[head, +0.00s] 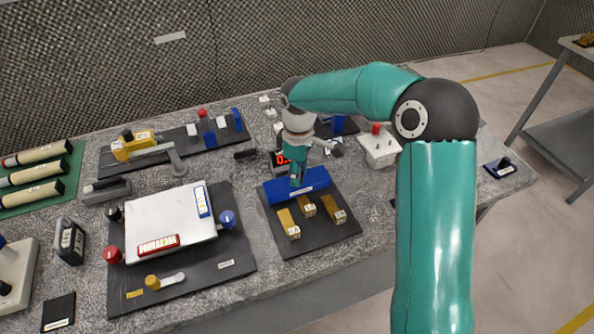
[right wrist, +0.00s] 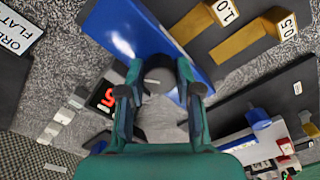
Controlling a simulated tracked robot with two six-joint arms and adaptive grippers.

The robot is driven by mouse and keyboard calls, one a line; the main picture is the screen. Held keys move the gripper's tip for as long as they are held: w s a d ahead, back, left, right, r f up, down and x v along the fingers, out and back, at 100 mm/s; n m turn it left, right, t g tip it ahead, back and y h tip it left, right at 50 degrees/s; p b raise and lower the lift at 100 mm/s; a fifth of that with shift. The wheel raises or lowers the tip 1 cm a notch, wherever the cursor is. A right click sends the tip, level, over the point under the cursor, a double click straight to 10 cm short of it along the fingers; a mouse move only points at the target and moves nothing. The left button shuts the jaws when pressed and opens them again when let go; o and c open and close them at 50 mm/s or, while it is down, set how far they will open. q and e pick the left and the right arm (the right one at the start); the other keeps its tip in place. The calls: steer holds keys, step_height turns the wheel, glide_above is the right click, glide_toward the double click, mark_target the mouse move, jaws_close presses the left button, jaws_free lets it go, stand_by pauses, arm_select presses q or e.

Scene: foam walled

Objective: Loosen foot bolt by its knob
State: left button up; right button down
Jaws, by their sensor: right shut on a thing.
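My right gripper (head: 298,180) reaches down from above to the blue block (head: 318,182) at the back of a dark plate. In the head view the knob is hidden behind the gripper, and the bolt's shank is not visible. My left gripper is not in view.
Brass blocks (head: 307,206) with number labels stand on the plate in front of the blue block. A display with red digits (right wrist: 108,95) stands close behind the gripper. A white plate (head: 170,225) with coloured knobs is to the left; a white box (head: 380,148) is to the right.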

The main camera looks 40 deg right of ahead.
steer(key=n, duration=0.3)
steer(key=n+p, duration=0.1)
steer(key=shift+w+d+r+n, duration=0.1)
steer(key=shift+w+r+n, duration=0.15)
steer(key=shift+n, duration=0.05)
steer(key=shift+n+p, duration=0.3)
steer(key=shift+n, duration=1.4)
steer(key=c, duration=0.9)
jaws_free()
steer(key=shift+f, duration=0.1)
steer(key=shift+c, duration=0.2)
steer(key=shift+o, duration=0.8)
steer(key=shift+f, duration=0.1)
